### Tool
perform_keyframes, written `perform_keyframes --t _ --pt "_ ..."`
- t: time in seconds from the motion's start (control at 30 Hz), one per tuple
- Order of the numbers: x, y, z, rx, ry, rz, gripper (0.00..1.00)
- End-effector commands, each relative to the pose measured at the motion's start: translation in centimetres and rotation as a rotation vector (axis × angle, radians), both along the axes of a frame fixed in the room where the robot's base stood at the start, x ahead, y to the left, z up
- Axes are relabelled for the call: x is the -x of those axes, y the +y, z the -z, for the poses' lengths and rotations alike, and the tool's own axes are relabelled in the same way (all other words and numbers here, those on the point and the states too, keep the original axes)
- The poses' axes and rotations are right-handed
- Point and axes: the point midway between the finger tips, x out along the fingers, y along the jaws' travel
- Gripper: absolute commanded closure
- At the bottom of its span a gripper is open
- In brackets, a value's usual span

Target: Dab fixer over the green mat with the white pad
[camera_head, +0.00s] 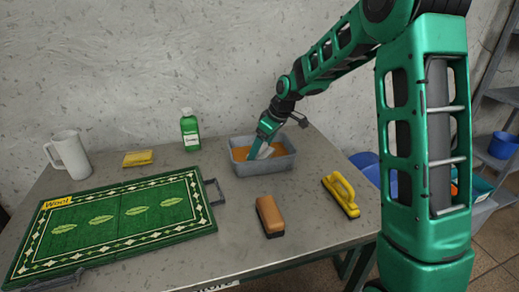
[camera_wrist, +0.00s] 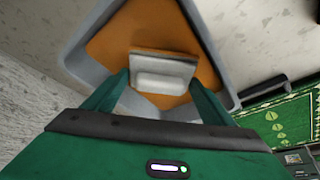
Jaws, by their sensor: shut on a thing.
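The green mat (camera_head: 124,213) lies flat at the front left of the table, with a patterned border, leaf shapes and a yellow "Wool" label. A corner of the mat (camera_wrist: 290,118) shows in the wrist view. A grey tray (camera_head: 244,169) with orange-brown content (camera_wrist: 202,40) stands at the table's back right. My gripper (camera_head: 262,150) reaches down into the tray. It is shut on the white pad (camera_head: 266,152), which also shows between the fingers in the wrist view (camera_wrist: 162,72). I cannot tell how far the pad sits in the content.
A green bottle (camera_head: 190,132), a yellow sponge (camera_head: 138,158) and a white mug (camera_head: 70,155) stand along the back. A brown-topped brush (camera_head: 270,216) and a yellow-handled brush (camera_head: 341,194) lie in front of the tray. A dark handle (camera_head: 215,191) sticks out at the mat's right edge.

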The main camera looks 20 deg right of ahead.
Motion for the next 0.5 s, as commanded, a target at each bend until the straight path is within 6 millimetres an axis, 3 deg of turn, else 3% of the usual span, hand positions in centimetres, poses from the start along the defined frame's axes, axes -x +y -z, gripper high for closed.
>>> perform_keyframes --t 0.17,0.5 --pt "-0.1 0.0 -0.7 0.0 -0.002 -0.001 0.51" --pt "0.0 0.0 -4.2 0.0 -0.001 0.0 0.51"
